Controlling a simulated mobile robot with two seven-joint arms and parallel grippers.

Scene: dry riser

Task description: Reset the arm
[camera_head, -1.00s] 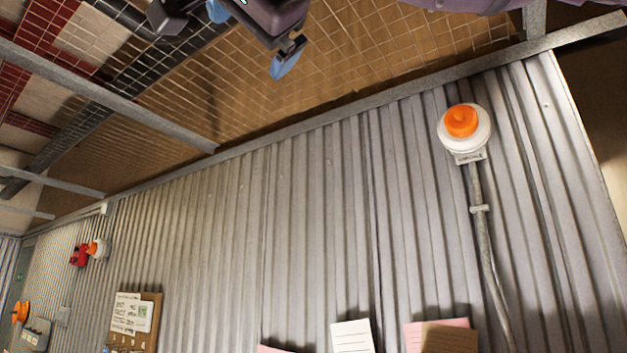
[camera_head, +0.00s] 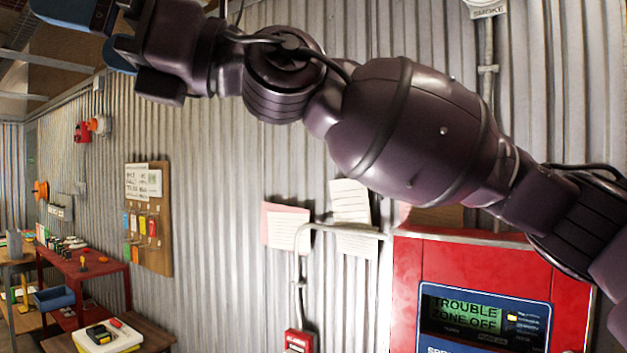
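My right arm comes in from the right edge and stretches across the upper part of the head view, in front of the wall. Its gripper (camera_head: 98,38) is at the upper left, with two blue-tipped fingers apart and nothing seen between them. The top of the picture cuts off part of it. My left gripper is not in view. A red panel (camera_head: 408,300) is at the lower right, below the arm; its screen (camera_head: 465,312) reads "TROUBLE ZONE OFF".
A corrugated wall (camera_head: 225,230) stands behind the arm, with paper notes (camera_head: 288,228), a pegboard (camera_head: 160,255) and a small red box (camera_head: 299,341). A red table (camera_head: 100,270) with small items is at the left. A smoke detector's base (camera_head: 487,12) shows at the top.

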